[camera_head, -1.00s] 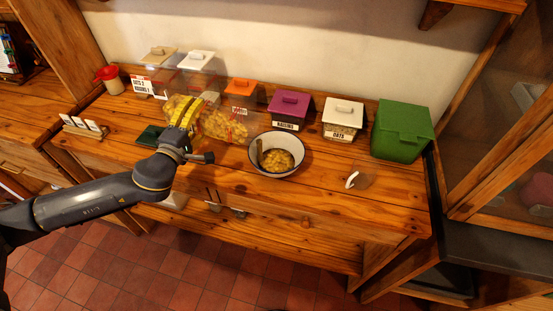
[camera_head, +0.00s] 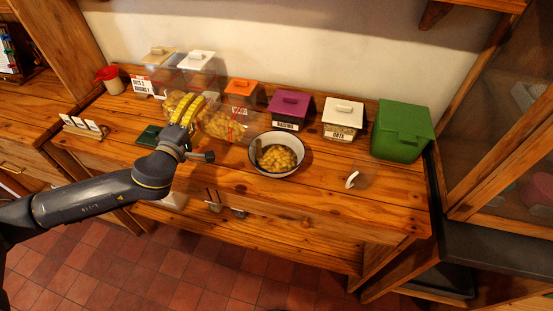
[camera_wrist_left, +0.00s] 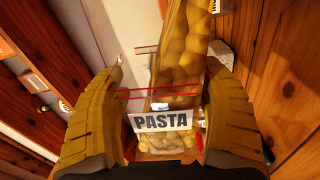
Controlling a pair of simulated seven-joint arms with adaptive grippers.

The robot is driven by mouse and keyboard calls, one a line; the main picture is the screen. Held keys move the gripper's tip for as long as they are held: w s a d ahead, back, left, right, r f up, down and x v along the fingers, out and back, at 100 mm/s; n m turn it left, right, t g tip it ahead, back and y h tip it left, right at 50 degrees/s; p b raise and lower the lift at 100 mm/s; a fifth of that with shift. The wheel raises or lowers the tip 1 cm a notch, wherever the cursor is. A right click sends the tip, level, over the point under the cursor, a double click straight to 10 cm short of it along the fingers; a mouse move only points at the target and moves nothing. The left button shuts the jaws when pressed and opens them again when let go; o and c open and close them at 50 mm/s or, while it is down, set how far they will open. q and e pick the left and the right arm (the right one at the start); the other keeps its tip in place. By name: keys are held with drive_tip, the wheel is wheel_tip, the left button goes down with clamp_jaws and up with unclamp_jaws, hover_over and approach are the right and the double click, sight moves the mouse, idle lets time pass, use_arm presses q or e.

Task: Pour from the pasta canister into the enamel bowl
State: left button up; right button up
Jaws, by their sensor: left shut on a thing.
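The clear pasta canister (camera_head: 226,124) is tipped well over on its side, its mouth end pointing right at the left rim of the enamel bowl. The left wrist view shows its PASTA label (camera_wrist_left: 162,122), red lines and yellow pasta (camera_wrist_left: 182,55) inside. My left gripper (camera_head: 187,110), with yellow fingers, is shut around the canister, one finger on each side in the left wrist view (camera_wrist_left: 165,85). The white, dark-rimmed enamel bowl (camera_head: 292,143) stands on the counter with a heap of pasta (camera_head: 278,159) and a brownish stick-like thing in it. My right gripper is out of view.
Behind stand canisters with orange (camera_head: 241,87), purple (camera_head: 290,103) and white (camera_head: 343,111) lids, and a green bin (camera_head: 402,130). A white handle-like piece (camera_head: 351,180) lies right of the bowl. A card holder (camera_head: 82,127) is at left. The front right counter is mostly clear.

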use_arm(q)
drive_tip(key=shift+w+a+f+n, duration=0.1)
drive_tip(key=shift+a+f+n, duration=0.1)
drive_tip(key=shift+f+n, duration=0.4)
drive_tip(key=shift+w+a+f+n, duration=0.1)
drive_tip(key=shift+a+f+n, duration=0.15)
drive_tip(key=shift+f, duration=0.65)
drive_tip(key=f+n, duration=0.2)
drive_tip(key=n, duration=0.1)
drive_tip(key=f+n, duration=0.1)
drive_tip(key=n, duration=0.1)
drive_tip(key=shift+a+f, duration=0.25)
drive_tip(key=shift+a, duration=0.05)
drive_tip(key=d+n, duration=0.1)
drive_tip(key=n, duration=0.1)
drive_tip(key=d+r+n, duration=0.1)
drive_tip(key=n, duration=0.1)
drive_tip(key=d+r+n, duration=0.1)
drive_tip(key=n, duration=0.1)
drive_tip(key=shift+s, duration=0.35)
